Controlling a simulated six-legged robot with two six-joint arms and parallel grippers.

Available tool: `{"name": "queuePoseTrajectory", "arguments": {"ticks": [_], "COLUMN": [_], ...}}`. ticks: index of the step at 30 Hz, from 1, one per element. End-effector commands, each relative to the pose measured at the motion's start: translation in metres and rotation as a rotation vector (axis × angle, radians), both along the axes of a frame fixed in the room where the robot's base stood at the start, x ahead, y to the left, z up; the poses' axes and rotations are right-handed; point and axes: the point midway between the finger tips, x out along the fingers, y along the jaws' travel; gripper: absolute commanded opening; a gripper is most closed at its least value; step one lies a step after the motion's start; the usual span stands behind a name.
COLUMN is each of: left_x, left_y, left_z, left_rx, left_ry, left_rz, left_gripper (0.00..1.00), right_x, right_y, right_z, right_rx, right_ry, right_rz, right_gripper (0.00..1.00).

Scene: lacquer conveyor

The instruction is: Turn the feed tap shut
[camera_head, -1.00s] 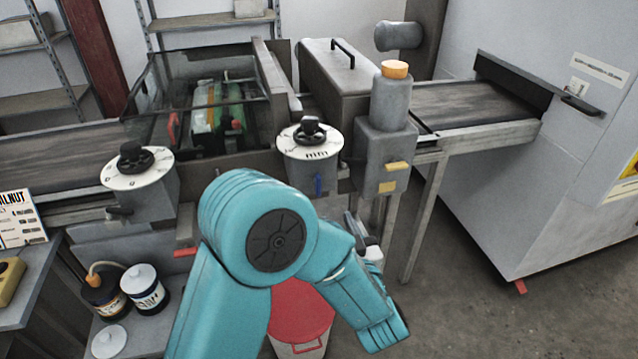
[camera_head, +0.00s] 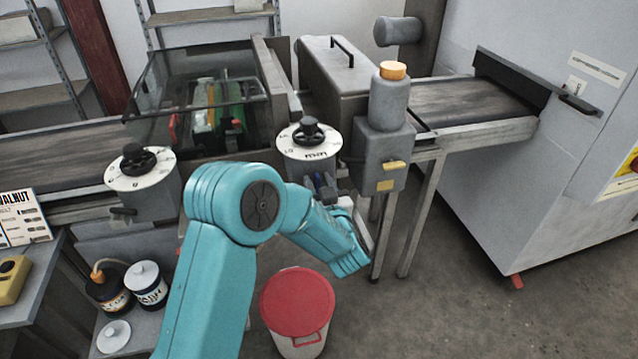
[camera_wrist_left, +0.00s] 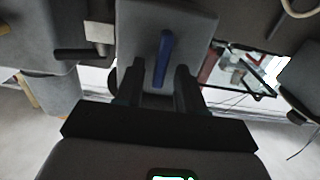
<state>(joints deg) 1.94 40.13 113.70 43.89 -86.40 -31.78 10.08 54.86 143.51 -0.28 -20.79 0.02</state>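In the head view the grey dial box (camera_head: 310,168) has a round white dial with a black knob on top. My left gripper (camera_wrist_left: 158,74) is open, its two dark fingers on either side of the lever's lower end in the picture; I see no contact. In the head view my left gripper (camera_head: 328,190) is just below the box, partly hidden behind my teal wrist. My right gripper is not in view.
A second dial box (camera_head: 150,195) stands at left. A grey pump unit with an orange cap (camera_head: 391,70) stands close at right. A bin with a red lid (camera_head: 297,295) is below my arm. Lidded cans (camera_head: 146,287) sit at lower left. The floor at right is clear.

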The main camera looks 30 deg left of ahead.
Motion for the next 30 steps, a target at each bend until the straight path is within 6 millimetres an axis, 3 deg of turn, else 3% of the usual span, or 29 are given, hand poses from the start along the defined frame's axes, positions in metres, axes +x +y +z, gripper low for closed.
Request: {"name": "queuePoseTrajectory", "arguments": {"ticks": [1, 3, 4, 17, 30], "left_x": [0.0005, 0.0006, 0.0006, 0.0009, 0.0048], "left_y": [-0.0007, -0.0009, -0.0009, -0.0013, -0.0048], "left_z": [0.0, 0.0, 0.0, 0.0, -0.0008], "left_rx": [0.0, 0.0, 0.0, 0.034, 0.258], "left_ry": [0.0, 0.0, 0.0, 0.042, 0.305], "left_rz": [0.0, 0.0, 0.0, 0.0, 0.0], "left_gripper": [0.29, 0.06, 0.0, 0.0, 0.0], "right_x": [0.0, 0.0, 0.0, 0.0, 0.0], "right_y": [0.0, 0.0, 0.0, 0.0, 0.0], "right_z": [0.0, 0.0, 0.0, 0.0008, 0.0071], "right_rx": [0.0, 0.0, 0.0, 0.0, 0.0], "right_ry": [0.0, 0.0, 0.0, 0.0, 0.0], "right_rz": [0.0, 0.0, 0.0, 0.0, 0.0], "right_gripper": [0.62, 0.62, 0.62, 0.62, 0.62]}}
